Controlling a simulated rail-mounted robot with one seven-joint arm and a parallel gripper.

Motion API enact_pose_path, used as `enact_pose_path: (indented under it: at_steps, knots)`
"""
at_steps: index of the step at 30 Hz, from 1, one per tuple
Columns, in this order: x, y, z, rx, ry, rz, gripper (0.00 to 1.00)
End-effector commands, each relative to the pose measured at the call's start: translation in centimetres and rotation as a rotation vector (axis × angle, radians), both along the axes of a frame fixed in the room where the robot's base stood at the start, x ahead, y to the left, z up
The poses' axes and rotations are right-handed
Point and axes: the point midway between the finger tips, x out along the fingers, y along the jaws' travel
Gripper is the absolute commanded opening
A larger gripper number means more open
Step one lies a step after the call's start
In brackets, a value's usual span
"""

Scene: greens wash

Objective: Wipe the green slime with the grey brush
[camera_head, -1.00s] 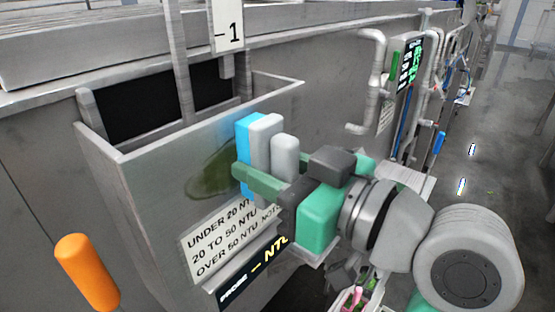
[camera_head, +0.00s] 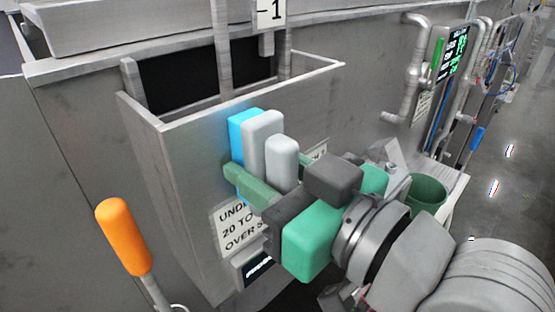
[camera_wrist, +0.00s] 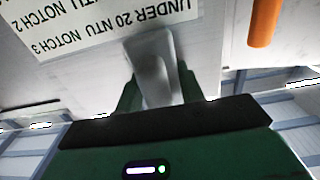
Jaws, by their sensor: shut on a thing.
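My gripper (camera_head: 281,178) has green fingers and is shut on the grey brush (camera_head: 262,140). The brush has a light grey body and handle with a bright blue layer on its far side. The blue side faces the front wall of the metal box (camera_head: 185,160) and is at or very near it; I cannot tell if it touches. In the wrist view the grey handle (camera_wrist: 154,72) shows between the fingers. No green slime shows on the visible wall now; any behind the brush and gripper is hidden.
A white notice (camera_head: 232,232) is on the box wall below the brush. An orange handle (camera_head: 125,236) stands at the lower left. A green cup (camera_head: 427,191) stands on a ledge at the right, near pipes (camera_head: 399,80) and a display panel (camera_head: 447,55).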

Motion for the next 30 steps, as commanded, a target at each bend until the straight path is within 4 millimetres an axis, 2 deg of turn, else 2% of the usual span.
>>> enact_pose_path:
  at_steps: [11, 17, 23, 30]
  knots:
    - [-2.2, 2.6, 0.0, -0.003, 0.000, 0.008, 0.20]
    - [-2.3, 2.6, 0.2, -0.002, 0.001, 0.006, 0.20]
    - [-2.4, 2.4, 1.7, -0.001, 0.000, 0.004, 0.20]
    - [-2.1, 2.1, 1.5, -0.001, 0.000, 0.003, 0.20]
